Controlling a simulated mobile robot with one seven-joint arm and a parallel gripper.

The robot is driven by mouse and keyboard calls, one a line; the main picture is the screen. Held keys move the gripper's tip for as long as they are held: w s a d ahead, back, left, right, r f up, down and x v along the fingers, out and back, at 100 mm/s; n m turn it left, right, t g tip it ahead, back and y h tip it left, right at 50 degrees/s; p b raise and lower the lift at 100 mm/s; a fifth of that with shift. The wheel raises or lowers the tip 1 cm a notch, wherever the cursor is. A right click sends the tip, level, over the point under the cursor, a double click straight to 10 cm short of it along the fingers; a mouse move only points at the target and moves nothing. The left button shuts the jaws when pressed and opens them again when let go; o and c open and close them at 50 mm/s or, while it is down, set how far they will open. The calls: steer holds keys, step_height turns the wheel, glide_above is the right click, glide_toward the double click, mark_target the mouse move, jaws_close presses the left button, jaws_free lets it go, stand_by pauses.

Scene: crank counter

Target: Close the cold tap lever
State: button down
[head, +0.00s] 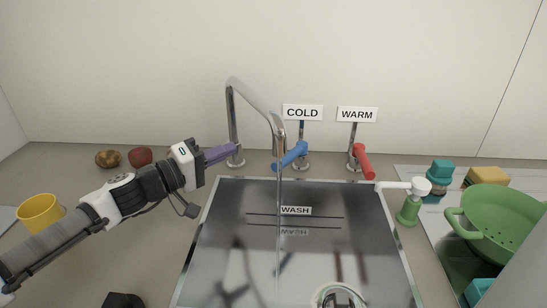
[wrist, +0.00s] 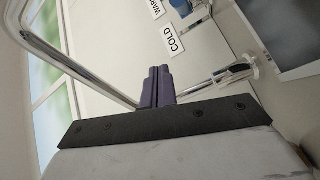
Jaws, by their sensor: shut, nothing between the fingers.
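The cold tap's blue lever (head: 291,155) shows in the head view under the COLD sign (head: 302,112). It slants from its chrome base down to the left, partly behind the chrome spout (head: 232,110). A thin stream of water appears to fall from the spout into the sink (head: 215,255). My gripper (head: 234,148) is shut and empty, left of the blue lever and apart from it, close to the spout's upright. In the wrist view its purple fingers (wrist: 160,72) are together, and the COLD sign (wrist: 172,42) is just beyond them.
The warm tap's red lever (head: 363,160) is right of the cold one. A green dispenser (head: 408,211) with a white head stands at the sink's right edge. A green colander (head: 495,222) and sponges lie further right. A yellow cup (head: 39,214) is at the left.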

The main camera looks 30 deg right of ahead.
mark_target(290, 157)
step_height(290, 157, down, 4)
steer(key=w+a+n+y, duration=0.1)
steer(key=w+n, duration=0.1)
steer(key=shift+t, duration=0.3)
steer(key=d, duration=0.3)
steer(key=d+p, duration=0.1)
steer(key=d, duration=0.6)
steer(key=shift+w+f+p, duration=0.25)
steer(key=shift+w+p, duration=0.05)
steer(key=shift+p, duration=0.05)
steer(key=shift+s+d+f+p, duration=0.1)
steer(key=shift+s+d+f, duration=0.05)
steer(key=shift+s, duration=0.45)
steer(key=shift+s+d+f+p, duration=0.1)
steer(key=shift+s+d+f, duration=0.1)
steer(key=shift+s, duration=0.35)
steer(key=shift+s+d+f+p, duration=0.1)
steer(key=shift+s+d, duration=0.05)
steer(key=shift+s, duration=0.45)
steer(key=shift+n+t, duration=0.3)
